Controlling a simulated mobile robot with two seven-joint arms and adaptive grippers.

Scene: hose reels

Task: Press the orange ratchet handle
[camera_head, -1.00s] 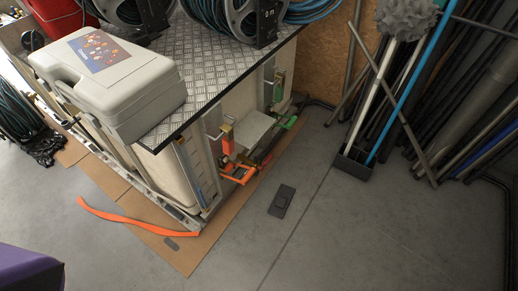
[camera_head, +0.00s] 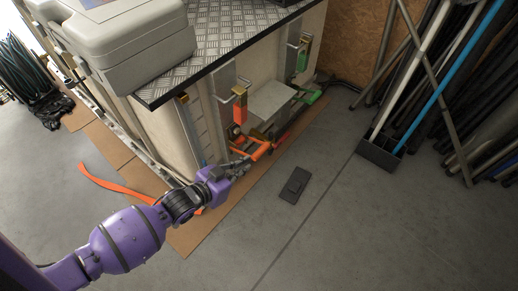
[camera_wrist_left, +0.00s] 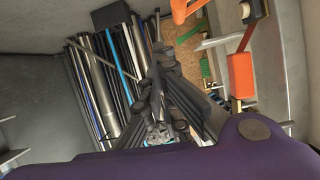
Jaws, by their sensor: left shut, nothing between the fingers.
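The orange ratchet handle (camera_head: 259,150) sits low at the near end of the bench, below an orange strap (camera_head: 240,110). Part of an orange frame, apparently the handle (camera_wrist_left: 182,11), shows at the top edge of the left wrist view, with the orange strap (camera_wrist_left: 241,75) right of it. My left gripper (camera_head: 246,166) is shut and empty, just left of and below the handle in the head view. I cannot tell whether it touches. The gripper (camera_wrist_left: 158,75) also shows in the wrist view. My right gripper is out of view.
The bench has a checker-plate top (camera_head: 225,45) with a grey case (camera_head: 135,45) on it. A green ratchet (camera_head: 307,97) is farther along. A dark flat object (camera_head: 294,186) lies on the open floor. Poles stand at the right.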

